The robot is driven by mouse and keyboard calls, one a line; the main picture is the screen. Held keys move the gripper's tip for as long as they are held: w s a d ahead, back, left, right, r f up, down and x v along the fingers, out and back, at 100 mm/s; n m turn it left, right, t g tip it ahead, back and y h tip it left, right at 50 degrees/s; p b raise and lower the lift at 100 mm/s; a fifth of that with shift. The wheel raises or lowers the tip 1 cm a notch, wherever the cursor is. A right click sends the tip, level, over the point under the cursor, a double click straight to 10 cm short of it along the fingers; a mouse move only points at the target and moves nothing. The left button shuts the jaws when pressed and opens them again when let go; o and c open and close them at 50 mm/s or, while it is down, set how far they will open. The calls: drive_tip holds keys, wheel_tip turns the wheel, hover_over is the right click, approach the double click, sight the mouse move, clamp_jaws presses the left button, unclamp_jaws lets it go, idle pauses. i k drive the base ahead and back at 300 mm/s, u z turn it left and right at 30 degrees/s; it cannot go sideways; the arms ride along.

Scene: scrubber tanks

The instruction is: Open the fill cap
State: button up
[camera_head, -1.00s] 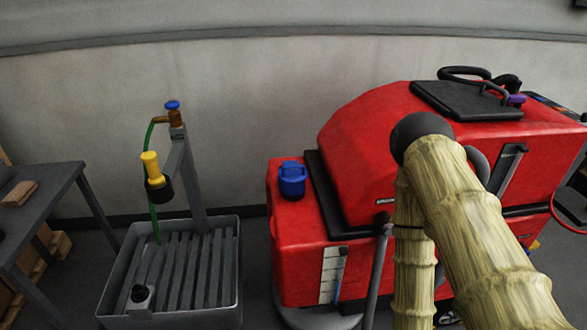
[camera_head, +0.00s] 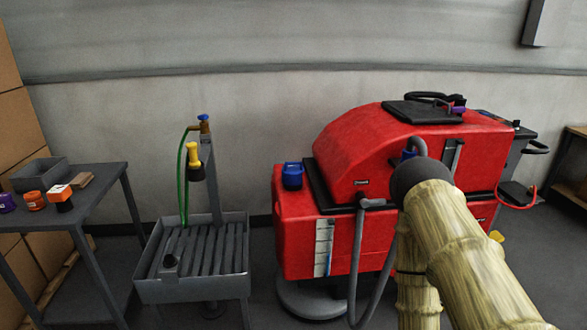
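A red floor scrubber (camera_head: 350,244) stands right of centre against the wall. A blue cap (camera_head: 292,175), likely the fill cap, sits on the top left corner of its lower red tank; it looks shut. My arm, tan with a dark rounded joint, reaches in from the lower right in front of the machine. My gripper is not visible, so its distance from the cap cannot be told.
A grey slatted sink (camera_head: 192,288) with a blue-topped tap (camera_head: 203,118), green hose (camera_head: 181,190) and yellow nozzle (camera_head: 194,154) stands left of the scrubber. A grey hose (camera_head: 358,265) hangs down the scrubber's front. A table (camera_head: 88,208) at the far left holds small items.

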sight(292, 171)
drive_tip(key=u, duration=0.8)
drive_tip(key=i, duration=0.95)
